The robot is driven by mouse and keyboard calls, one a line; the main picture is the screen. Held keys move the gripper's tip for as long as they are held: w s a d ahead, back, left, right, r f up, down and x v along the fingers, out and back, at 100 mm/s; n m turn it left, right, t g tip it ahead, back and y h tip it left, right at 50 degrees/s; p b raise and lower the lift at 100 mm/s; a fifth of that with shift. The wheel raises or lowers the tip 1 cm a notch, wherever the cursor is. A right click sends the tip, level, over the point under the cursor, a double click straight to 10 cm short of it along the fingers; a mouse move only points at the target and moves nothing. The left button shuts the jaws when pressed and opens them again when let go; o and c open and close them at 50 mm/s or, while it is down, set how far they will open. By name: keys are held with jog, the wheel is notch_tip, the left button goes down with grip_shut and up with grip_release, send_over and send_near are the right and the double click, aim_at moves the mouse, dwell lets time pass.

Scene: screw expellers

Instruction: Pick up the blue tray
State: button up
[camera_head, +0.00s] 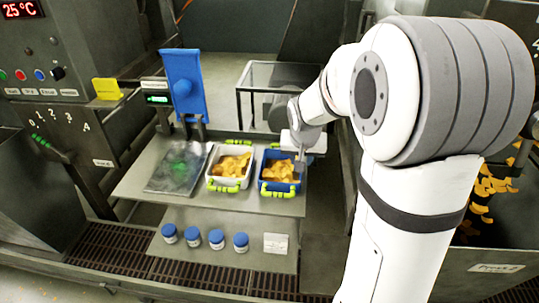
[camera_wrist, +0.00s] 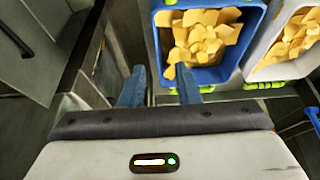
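The blue tray (camera_head: 291,187) stands on a metal shelf, filled with yellow-orange chunks, with yellow-green handles at its ends. It also shows at the top of the wrist view (camera_wrist: 218,75). My gripper (camera_head: 299,163) is at the tray's right side in the head view, partly hidden by my own arm. In the wrist view my gripper (camera_wrist: 159,72) is open and empty. One blue-grey finger appears outside the tray's left wall, and the other overlaps its near left corner. Whether either finger touches the tray cannot be told.
A white tray (camera_head: 214,184) with similar chunks stands close beside the blue one. A dark plate (camera_head: 180,168) lies farther left on the metal shelf (camera_head: 139,183). Several blue-capped jars (camera_head: 216,238) stand on a lower shelf. A metal-framed stand (camera_head: 243,78) is behind.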

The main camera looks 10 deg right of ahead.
aim_at(281, 170)
jog(key=p+x, duration=0.1)
jog(key=x, duration=0.3)
jog(key=w+x, duration=0.1)
jog(key=x, duration=0.3)
jog(key=shift+d+r+p, duration=0.2)
jog(key=shift+p, duration=0.2)
jog(key=shift+s, duration=0.1)
jog(key=shift+c, duration=0.6)
grip_shut()
